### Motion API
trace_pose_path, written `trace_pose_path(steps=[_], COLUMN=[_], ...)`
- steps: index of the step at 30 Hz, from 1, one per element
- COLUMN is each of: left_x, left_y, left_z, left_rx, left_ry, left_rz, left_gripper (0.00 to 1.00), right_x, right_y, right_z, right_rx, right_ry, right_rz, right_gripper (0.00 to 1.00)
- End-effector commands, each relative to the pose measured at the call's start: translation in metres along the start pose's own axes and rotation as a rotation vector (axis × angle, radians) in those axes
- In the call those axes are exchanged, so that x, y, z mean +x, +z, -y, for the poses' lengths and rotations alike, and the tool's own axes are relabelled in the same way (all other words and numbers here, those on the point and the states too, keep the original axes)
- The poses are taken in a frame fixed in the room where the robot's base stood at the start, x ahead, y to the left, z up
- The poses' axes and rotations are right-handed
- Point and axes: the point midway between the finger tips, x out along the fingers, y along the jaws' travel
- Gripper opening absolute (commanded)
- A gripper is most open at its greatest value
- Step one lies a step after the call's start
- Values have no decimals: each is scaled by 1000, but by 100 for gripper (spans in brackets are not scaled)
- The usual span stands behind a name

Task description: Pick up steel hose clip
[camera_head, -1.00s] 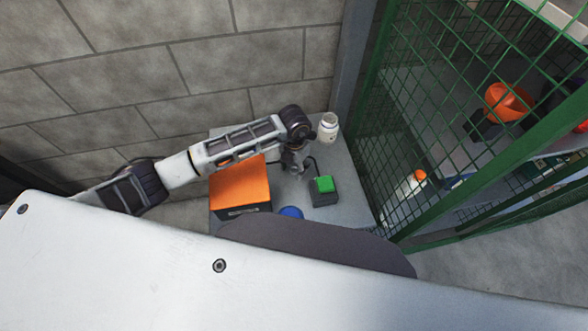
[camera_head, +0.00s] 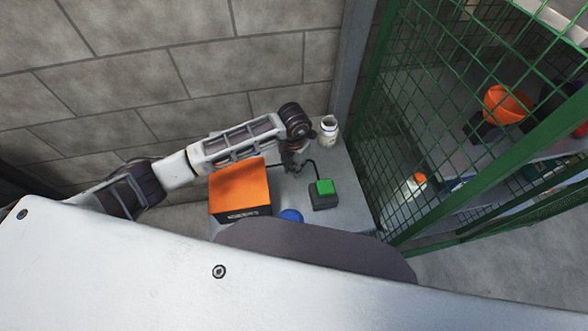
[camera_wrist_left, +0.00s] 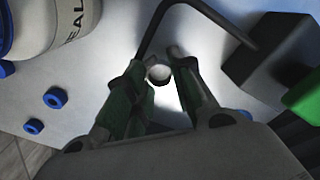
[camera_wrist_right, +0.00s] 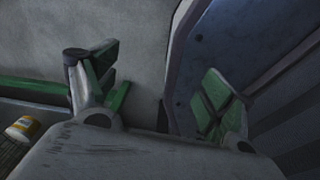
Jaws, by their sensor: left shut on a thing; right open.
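The steel hose clip (camera_wrist_left: 159,73) shows in the left wrist view as a small pale round piece with a dark rim, between the fingertips of my left gripper (camera_wrist_left: 162,68). The left gripper is shut on it. In the head view my left gripper (camera_head: 293,160) is over the far part of the grey bench, between the orange box and the white bottle; the clip is too small to make out there. My right gripper (camera_wrist_right: 148,78) is open with nothing between its fingers in the right wrist view, and is out of the head view.
The grey bench (camera_head: 345,205) holds an orange box (camera_head: 238,188), a green-topped block (camera_head: 324,193) with a dark cable, a blue round thing (camera_head: 291,215) and a white bottle (camera_head: 328,130). Small blue rings (camera_wrist_left: 55,97) lie near the bottle. A green mesh fence (camera_head: 400,130) borders the right.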

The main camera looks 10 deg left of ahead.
Motion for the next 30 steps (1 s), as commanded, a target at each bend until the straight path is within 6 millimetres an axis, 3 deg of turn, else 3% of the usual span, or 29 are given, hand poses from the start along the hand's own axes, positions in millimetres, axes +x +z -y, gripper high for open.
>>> trace_pose_path(steps=[15, 30], left_x=[-71, -82], left_y=[1, 0], left_z=[0, 0], left_rx=[0, -1], left_ry=[1, 0], left_rz=[3, -1], left_gripper=[13, 13], right_x=[5, 6], right_y=[12, 3], right_z=[-3, -8], right_rx=[-1, -2], right_ry=[3, 9], right_rz=[12, 2], right_gripper=[83, 83])
